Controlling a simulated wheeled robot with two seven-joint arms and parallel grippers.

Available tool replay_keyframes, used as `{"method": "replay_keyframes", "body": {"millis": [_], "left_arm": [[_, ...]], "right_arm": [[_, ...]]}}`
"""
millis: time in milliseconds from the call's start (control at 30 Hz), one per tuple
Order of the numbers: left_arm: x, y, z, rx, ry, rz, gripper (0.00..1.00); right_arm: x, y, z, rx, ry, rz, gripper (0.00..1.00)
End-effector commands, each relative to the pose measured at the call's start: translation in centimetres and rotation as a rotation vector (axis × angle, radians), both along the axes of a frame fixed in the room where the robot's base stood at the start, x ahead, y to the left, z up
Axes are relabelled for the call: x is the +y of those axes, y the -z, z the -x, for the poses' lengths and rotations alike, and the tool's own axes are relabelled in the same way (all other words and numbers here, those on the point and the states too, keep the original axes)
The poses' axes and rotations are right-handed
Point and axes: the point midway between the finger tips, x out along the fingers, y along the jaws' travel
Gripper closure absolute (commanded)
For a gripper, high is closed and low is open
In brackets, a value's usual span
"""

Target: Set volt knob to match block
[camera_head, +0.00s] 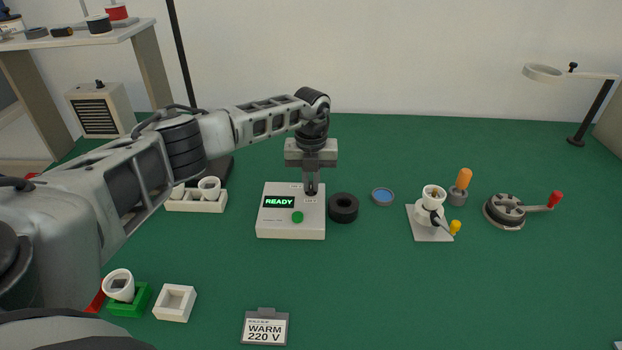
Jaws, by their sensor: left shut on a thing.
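A white control box (290,226) stands on the green table with a lit display (279,202) reading READY and a green button (297,217). My left gripper (311,189) points down at the box's upper right and is shut on the volt knob there, which the fingers mostly hide. The knob's setting cannot be read. A small block sign (265,330) at the front reads WARM 220 V. My right gripper does not show.
A black ring (343,208) stands close to the box's right side, with a blue-topped disc (382,196) beyond it. A lamp socket on a plate (432,236) and a red-handled crank device (507,211) are farther right.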

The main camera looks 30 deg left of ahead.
Motion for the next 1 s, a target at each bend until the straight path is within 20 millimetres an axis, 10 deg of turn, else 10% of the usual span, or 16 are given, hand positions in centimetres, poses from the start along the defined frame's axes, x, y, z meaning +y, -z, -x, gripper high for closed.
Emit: {"method": "replay_keyframes", "body": {"millis": [367,467,1000], "left_arm": [[0.1,-0.1,-0.1,-0.004,-0.009,0.0,1.0],[0.1,-0.1,-0.1,-0.004,-0.009,0.0,0.68],[0.1,-3.3,-0.1,-0.006,-0.005,0.001,0.68]], "right_arm": [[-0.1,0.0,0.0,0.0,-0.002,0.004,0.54],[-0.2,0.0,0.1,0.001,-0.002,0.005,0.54],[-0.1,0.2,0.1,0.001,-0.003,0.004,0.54]]}}
